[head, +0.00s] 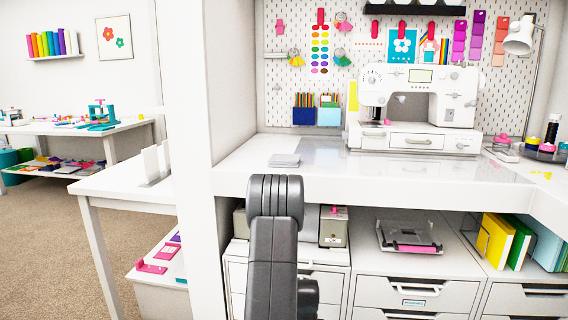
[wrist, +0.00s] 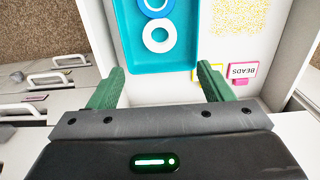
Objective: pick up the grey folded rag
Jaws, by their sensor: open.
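A small, flat, light grey folded rag (head: 284,160) lies on the white desk top (head: 240,170), towards its left end. It shows just above the top of my dark arm in the head view. My gripper (wrist: 160,86) is open in the wrist view, with its two green fingers apart and nothing held between them. The rag is not in the wrist view, so my gripper is not over it. The fingertips cannot be made out in the head view.
A white sewing machine (head: 418,95) stands on the desk right of the rag. The wrist view shows a blue tray (wrist: 190,42) with rings and a BEADS label (wrist: 243,70) beyond the fingers. Drawers and shelves sit under the desk. The desk around the rag is clear.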

